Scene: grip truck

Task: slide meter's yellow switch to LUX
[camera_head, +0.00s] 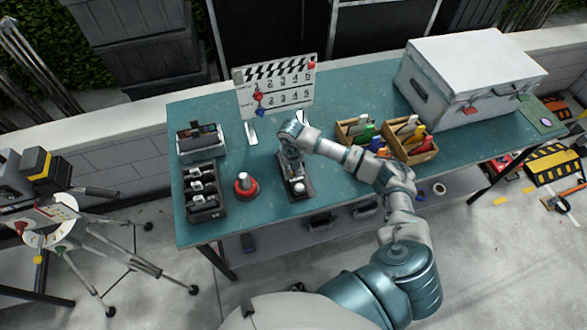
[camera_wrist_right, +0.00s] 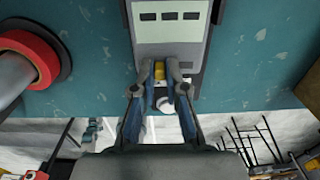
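The meter (camera_head: 300,188) is a dark, narrow box lying on the teal table, with a white round dome (camera_wrist_right: 165,104) near its front end. In the right wrist view its light grey face (camera_wrist_right: 170,32) carries small display windows. The yellow switch (camera_wrist_right: 159,71) shows below that face. My right gripper (camera_wrist_right: 159,74) is over the meter, its two fingertips on either side of the yellow switch. Whether they touch it is unclear. In the head view the right gripper (camera_head: 291,155) covers the meter's far part. My left gripper is not in view.
A red-based round object (camera_head: 246,186) stands left of the meter; its red ring (camera_wrist_right: 40,55) shows in the wrist view. Black trays (camera_head: 206,205) are at the left. A clapperboard (camera_head: 275,88), wooden tool boxes (camera_head: 410,150) and a white case (camera_head: 470,90) stand behind and right.

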